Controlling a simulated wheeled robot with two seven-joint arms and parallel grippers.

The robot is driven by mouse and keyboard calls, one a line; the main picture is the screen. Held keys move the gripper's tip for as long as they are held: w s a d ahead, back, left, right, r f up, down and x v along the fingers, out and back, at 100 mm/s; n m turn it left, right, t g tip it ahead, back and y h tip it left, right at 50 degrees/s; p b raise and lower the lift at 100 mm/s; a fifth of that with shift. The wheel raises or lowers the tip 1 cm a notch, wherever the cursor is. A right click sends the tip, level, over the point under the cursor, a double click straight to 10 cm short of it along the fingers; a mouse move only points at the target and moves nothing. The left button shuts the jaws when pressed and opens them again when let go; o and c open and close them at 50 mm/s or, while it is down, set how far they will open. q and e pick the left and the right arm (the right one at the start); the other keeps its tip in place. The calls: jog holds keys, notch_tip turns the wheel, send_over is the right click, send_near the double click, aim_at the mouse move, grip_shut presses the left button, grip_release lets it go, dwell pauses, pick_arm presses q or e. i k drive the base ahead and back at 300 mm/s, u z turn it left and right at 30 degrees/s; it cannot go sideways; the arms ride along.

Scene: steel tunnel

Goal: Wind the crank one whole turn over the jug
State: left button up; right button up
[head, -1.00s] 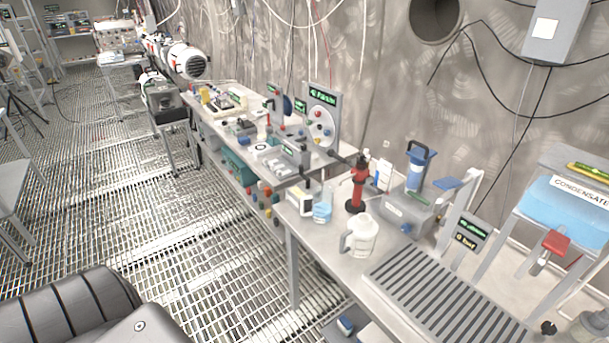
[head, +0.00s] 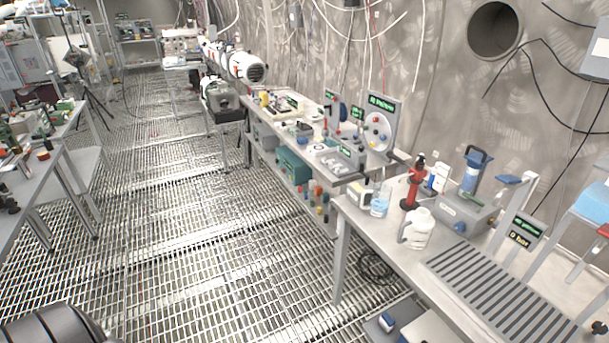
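A white jug (head: 418,228) with a handle on its left side stands on the grey bench (head: 375,240) at right, beside a slatted drain grate. Just behind it stands a red and black upright device (head: 413,185). A grey block with a blue cylinder and dark loop handle (head: 474,172) stands to its right. I cannot tell which part, if any, is the crank. Neither of my grippers is in view.
A blue-tinted beaker (head: 380,203) stands left of the jug. The slatted grate (head: 500,295) fills the bench's near end, with a small green-lettered display (head: 524,231) behind it. Open grated floor (head: 200,220) lies left of the bench. Another table (head: 75,180) stands at far left.

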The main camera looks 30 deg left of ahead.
aim_at(362, 165)
jog(key=u, duration=0.3)
jog(key=k, duration=0.7)
jog(key=u, duration=0.95)
jog(key=i, duration=1.65)
jog(key=z, duration=1.1)
jog(key=i, duration=0.5)
jog(key=z, duration=0.45)
